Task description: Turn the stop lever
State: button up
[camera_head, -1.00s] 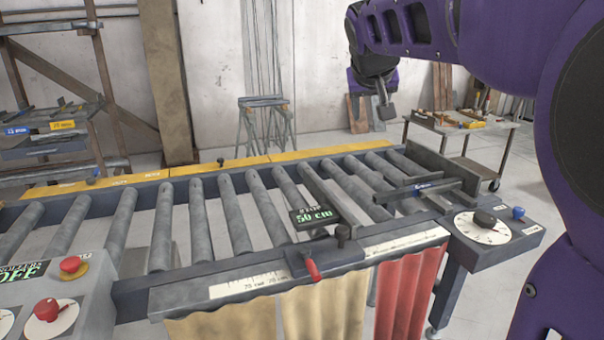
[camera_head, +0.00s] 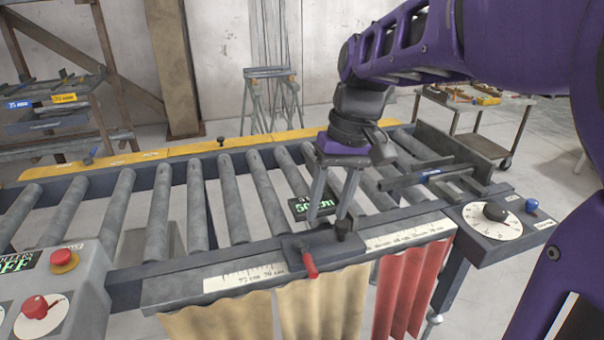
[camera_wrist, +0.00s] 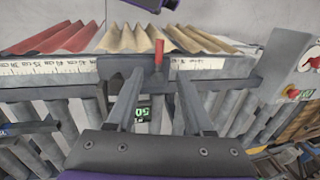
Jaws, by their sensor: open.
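The stop lever (camera_head: 310,264) is a short red handle on the dark slide block (camera_head: 297,246) at the front rail of the roller table. It hangs downward at a slight tilt. My gripper (camera_head: 327,222) points down just behind the block, its two fingers apart and empty. In the wrist view the red lever (camera_wrist: 159,52) lies beyond the fingertips of my gripper (camera_wrist: 155,72), roughly between them. A green-lit display reading 50 cm (camera_head: 302,205) is partly hidden behind the fingers. A dark knob (camera_head: 342,228) stands on the block beside the fingers.
A ruler strip (camera_head: 245,277) runs along the front rail. Beige and red curtains (camera_head: 410,292) hang below it. A control box with red buttons (camera_head: 62,258) stands at left, and a dial box (camera_head: 492,222) at right. The rollers (camera_head: 195,205) are bare at left.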

aim_at(312, 264)
jog(key=f+b, duration=0.3)
jog(key=f, duration=0.1)
jog(key=a+f+b, duration=0.1)
jog(key=f+b, duration=0.2)
jog(key=f, duration=0.1)
jog(key=a+f+b, duration=0.1)
jog(key=f+b, duration=0.2)
jog(key=f, duration=0.1)
jog(key=shift+s+a, duration=0.15)
jog(key=shift+s, duration=0.1)
grip_shut()
dwell(1.0)
